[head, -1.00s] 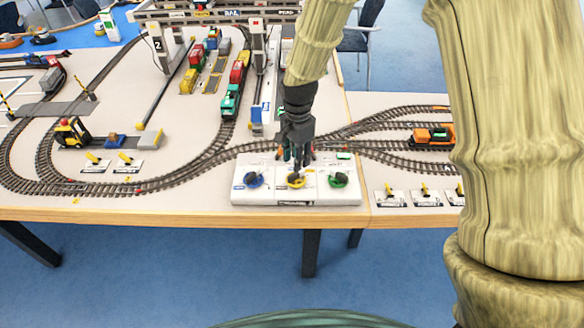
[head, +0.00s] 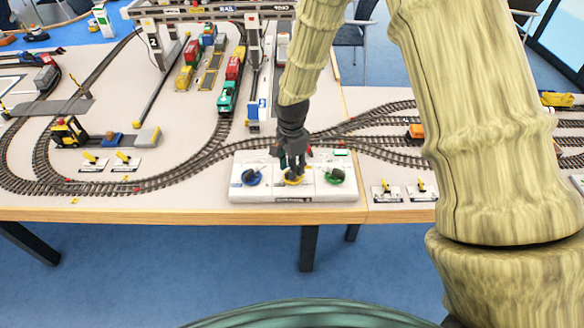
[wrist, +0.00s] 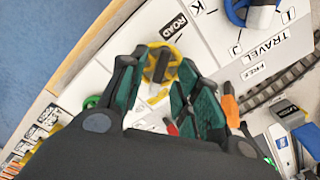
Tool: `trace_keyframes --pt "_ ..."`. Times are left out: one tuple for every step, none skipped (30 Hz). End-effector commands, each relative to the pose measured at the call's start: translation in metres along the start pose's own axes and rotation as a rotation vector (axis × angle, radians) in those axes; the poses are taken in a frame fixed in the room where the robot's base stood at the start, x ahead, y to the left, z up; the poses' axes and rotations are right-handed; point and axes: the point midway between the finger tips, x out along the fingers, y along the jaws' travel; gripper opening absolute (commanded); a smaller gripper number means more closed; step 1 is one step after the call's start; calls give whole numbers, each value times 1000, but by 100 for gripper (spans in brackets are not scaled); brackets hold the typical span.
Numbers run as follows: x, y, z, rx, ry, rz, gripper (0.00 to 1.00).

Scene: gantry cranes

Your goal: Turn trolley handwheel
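A white control panel (head: 314,191) at the table's front edge carries three handwheels: blue (head: 251,177) on the left, yellow (head: 293,180) in the middle, green (head: 336,176) on the right. My gripper (head: 294,172) is right over the yellow handwheel and partly hides it. In the wrist view the gripper (wrist: 163,62) is open, with the yellow handwheel (wrist: 161,66) showing between its fingertips. I cannot tell whether the fingers touch it. "ROAD" is printed beside the yellow wheel and "TRAVEL" beside the blue one (wrist: 245,10). No trolley label is readable.
Curved model track (head: 190,172) runs close behind the panel. A gantry crane (head: 205,12) stands at the back over a teal, red and yellow train (head: 227,97). Small yellow levers (head: 122,156) sit left and right of the panel. Open floor lies in front.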

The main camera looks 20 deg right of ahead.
Motion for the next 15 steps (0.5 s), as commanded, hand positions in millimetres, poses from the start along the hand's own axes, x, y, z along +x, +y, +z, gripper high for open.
trace_keyframes --pt "4 0 0 1 0 1 32" --pt "7 0 0 1 0 0 32" --pt "10 0 0 1 0 0 32" --pt "11 0 0 1 0 0 32" --pt "13 0 0 0 0 0 32" --pt "15 0 0 0 0 0 32" --pt "16 0 0 -1 0 0 32" --pt "17 0 0 -1 0 0 32" --pt "18 0 0 -1 0 0 32" --pt "18 0 0 -1 0 0 32" --pt "19 0 0 -1 0 -1 32" --pt "19 0 0 0 0 -1 32" --pt "19 0 0 0 0 -1 32" --pt "19 0 0 0 0 -1 32" --pt "19 0 0 0 0 -1 32"
